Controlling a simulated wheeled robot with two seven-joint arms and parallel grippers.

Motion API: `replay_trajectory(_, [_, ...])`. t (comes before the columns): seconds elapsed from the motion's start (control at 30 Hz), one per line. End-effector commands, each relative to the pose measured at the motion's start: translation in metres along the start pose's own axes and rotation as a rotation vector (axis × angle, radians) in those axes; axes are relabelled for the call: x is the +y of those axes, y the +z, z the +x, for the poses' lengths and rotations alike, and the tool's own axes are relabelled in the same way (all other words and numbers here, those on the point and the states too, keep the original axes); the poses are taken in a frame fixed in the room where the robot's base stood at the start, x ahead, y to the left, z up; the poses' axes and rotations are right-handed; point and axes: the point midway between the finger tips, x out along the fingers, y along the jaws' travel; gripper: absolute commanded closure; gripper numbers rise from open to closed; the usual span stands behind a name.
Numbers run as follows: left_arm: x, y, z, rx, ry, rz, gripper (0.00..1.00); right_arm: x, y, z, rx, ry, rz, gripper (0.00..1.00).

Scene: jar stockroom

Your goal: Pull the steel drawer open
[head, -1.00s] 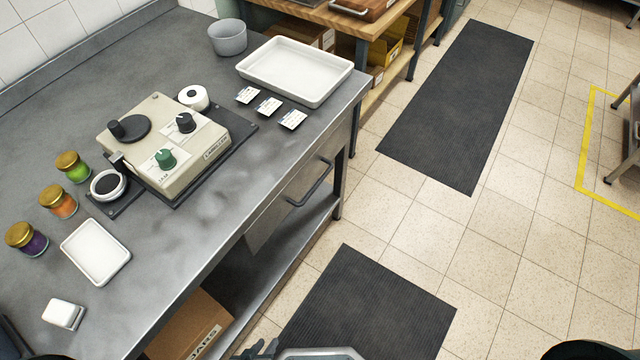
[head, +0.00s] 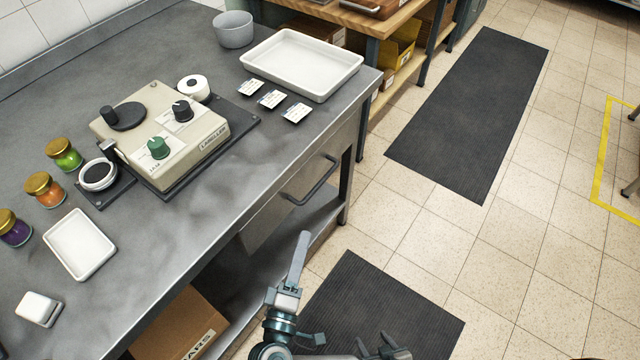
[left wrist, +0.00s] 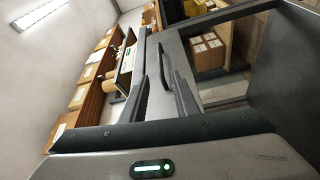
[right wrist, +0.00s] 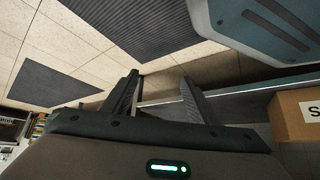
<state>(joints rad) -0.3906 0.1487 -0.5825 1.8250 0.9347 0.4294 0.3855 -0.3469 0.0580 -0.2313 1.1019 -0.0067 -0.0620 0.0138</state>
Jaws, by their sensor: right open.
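The steel drawer (head: 272,217) sits under the front edge of the grey bench, with its front looking flush with the bench. Its dark bar handle (head: 312,184) stands out from the front, and it also shows in the left wrist view (left wrist: 163,60), beyond and between the fingers. My left gripper (head: 302,240) is in front of the bench, below and apart from the handle. In the left wrist view its two fingers (left wrist: 162,92) are apart with nothing between them. My right gripper (head: 384,346) is low at the bottom edge; its fingers (right wrist: 160,90) are open and empty.
A labelling machine (head: 165,135), white tray (head: 283,62), grey bowl (head: 233,30) and several jars stand on the bench. A cardboard box (head: 180,328) sits on the shelf below. Dark floor mats (head: 475,110) lie on open tiled floor to the right.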

Motion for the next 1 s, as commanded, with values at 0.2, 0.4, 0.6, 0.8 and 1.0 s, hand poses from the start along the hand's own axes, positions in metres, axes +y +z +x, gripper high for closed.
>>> replay_trajectory(0.2, [0.0,0.0,0.001,-0.001,-0.001,0.003,0.72,0.0,0.001,0.0,-0.002,0.0,0.0,0.46])
replay_trajectory(0.4, [0.0,0.0,0.01,0.0,0.001,0.005,0.72,0.001,0.003,-0.002,-0.007,0.001,0.0,0.46])
replay_trajectory(0.6, [0.001,-0.001,0.034,-0.001,0.001,0.006,0.72,0.001,0.01,-0.005,-0.023,0.001,-0.002,0.46])
replay_trajectory(0.8, [0.002,-0.001,0.068,0.0,0.001,0.006,0.72,0.004,0.028,-0.011,-0.074,0.005,-0.003,0.46])
replay_trajectory(1.0, [0.001,0.0,0.104,-0.001,0.001,0.006,0.72,0.011,0.054,-0.019,-0.137,0.013,-0.005,0.46])
